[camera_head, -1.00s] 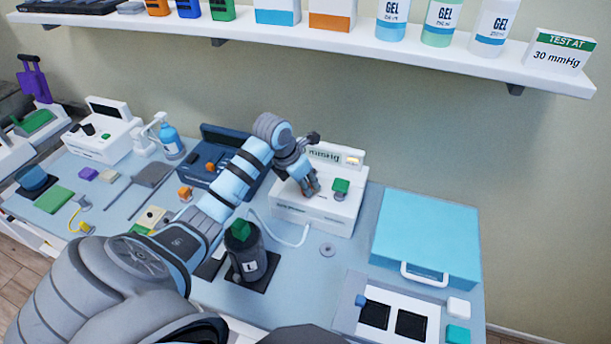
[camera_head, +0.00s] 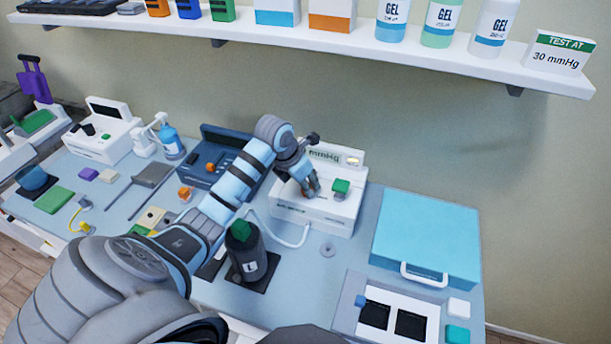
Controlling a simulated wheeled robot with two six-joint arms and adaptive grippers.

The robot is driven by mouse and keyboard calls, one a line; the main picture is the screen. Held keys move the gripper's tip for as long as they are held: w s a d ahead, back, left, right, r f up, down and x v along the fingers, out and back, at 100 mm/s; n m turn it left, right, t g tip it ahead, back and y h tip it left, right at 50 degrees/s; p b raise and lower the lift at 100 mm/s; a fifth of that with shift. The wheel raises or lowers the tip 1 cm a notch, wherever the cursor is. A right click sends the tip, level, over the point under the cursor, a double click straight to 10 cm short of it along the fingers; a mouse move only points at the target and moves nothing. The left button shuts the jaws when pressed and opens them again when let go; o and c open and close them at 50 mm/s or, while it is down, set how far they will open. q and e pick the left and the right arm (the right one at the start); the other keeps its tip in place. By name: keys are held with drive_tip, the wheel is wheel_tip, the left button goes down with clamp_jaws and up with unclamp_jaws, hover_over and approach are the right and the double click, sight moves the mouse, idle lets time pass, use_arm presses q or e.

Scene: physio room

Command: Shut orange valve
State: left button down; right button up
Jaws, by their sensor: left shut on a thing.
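The white gauge unit (camera_head: 318,212), marked mmHg, stands at the back of the table with a green knob (camera_head: 341,186) on its top right. My left gripper (camera_head: 314,192) reaches down onto the left part of its top, beside the green knob. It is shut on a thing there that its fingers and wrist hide. No orange valve shows at that spot. Small orange parts show elsewhere: a knob (camera_head: 210,167) on the dark blue case and a piece (camera_head: 185,193) on the table. My right gripper is not in view.
A dark bottle with green top (camera_head: 247,258) stands under my left arm, near a pale hose (camera_head: 290,240). A light-blue case (camera_head: 425,235) stands right of the unit. A shelf (camera_head: 330,39) of boxes and gel bottles runs above. A blue pump bottle (camera_head: 170,141) stands left.

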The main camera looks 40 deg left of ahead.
use_arm(q)
drive_tip(key=c, duration=1.7)
unclamp_jaws()
drive_tip(key=shift+s, duration=0.1)
drive_tip(key=shift+r, duration=0.1)
drive_tip(key=v, duration=1.1)
drive_tip(key=shift+s+r, duration=0.25)
drive_tip(key=shift+r, duration=0.1)
